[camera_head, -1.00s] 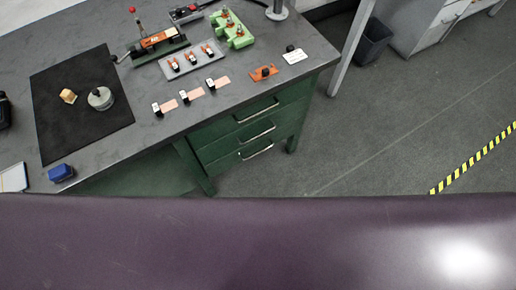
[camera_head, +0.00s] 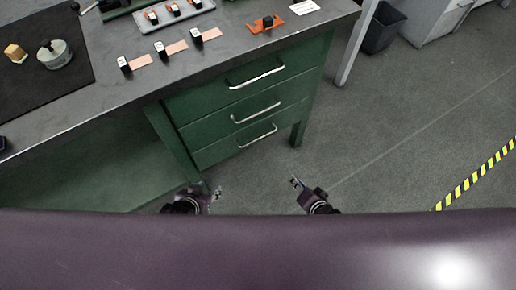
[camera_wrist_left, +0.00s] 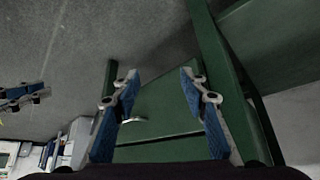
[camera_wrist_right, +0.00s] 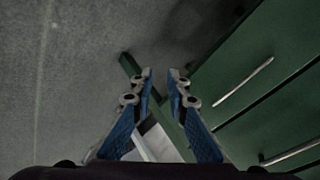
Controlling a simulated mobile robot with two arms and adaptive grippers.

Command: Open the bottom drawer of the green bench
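The green bench has a stack of three green drawers, all closed. The bottom drawer (camera_head: 222,149) has a silver bar handle (camera_head: 258,135). My left gripper (camera_head: 217,193) is low in front of the bench, left of that handle and apart from it. In the left wrist view its blue-padded fingers (camera_wrist_left: 158,73) are spread and empty, with a handle (camera_wrist_left: 130,120) showing between and beyond them. My right gripper (camera_head: 295,182) is below and right of the drawers over the floor. In the right wrist view its fingers (camera_wrist_right: 160,72) are apart and empty, with a drawer handle (camera_wrist_right: 243,82) to their right.
The bench top (camera_head: 95,112) carries a black mat (camera_head: 60,82), small blocks with copper strips and an orange piece (camera_head: 265,24). A bench leg (camera_head: 297,133) stands right of the drawers. A dark bin (camera_head: 382,28) is at back right. The floor before the drawers is clear.

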